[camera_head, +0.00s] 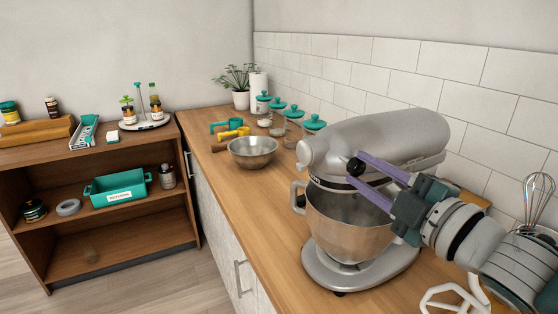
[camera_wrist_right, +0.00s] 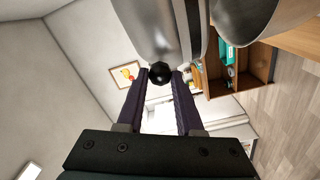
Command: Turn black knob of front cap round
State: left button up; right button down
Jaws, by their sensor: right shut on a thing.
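A silver-grey stand mixer (camera_head: 380,137) with a steel bowl (camera_head: 345,222) stands on the wooden counter. The black knob (camera_head: 356,166) sits on the side of its head, by the rounded front cap (camera_head: 308,152). My right gripper (camera_head: 360,168) reaches in from the right with its purple fingers at the knob. In the right wrist view the black knob (camera_wrist_right: 160,73) is between the fingertips, and my right gripper (camera_wrist_right: 160,76) is shut on it. The mixer head (camera_wrist_right: 165,30) fills the top of that view. My left gripper is not in view.
A metal mixing bowl (camera_head: 253,152), yellow and teal measuring cups (camera_head: 232,132) and teal-lidded jars (camera_head: 294,122) stand on the counter behind the mixer. A whisk (camera_head: 535,200) is at the right. A wooden shelf (camera_head: 105,165) stands at the left. The tiled wall is close behind the mixer.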

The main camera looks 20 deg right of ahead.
dwell(0.3)
jog(key=c, duration=0.6)
grip_release()
jog(key=shift+o, duration=0.2)
jog(key=s+b, duration=0.1)
jog(key=s, duration=0.9)
jog(key=shift+d, duration=0.4)
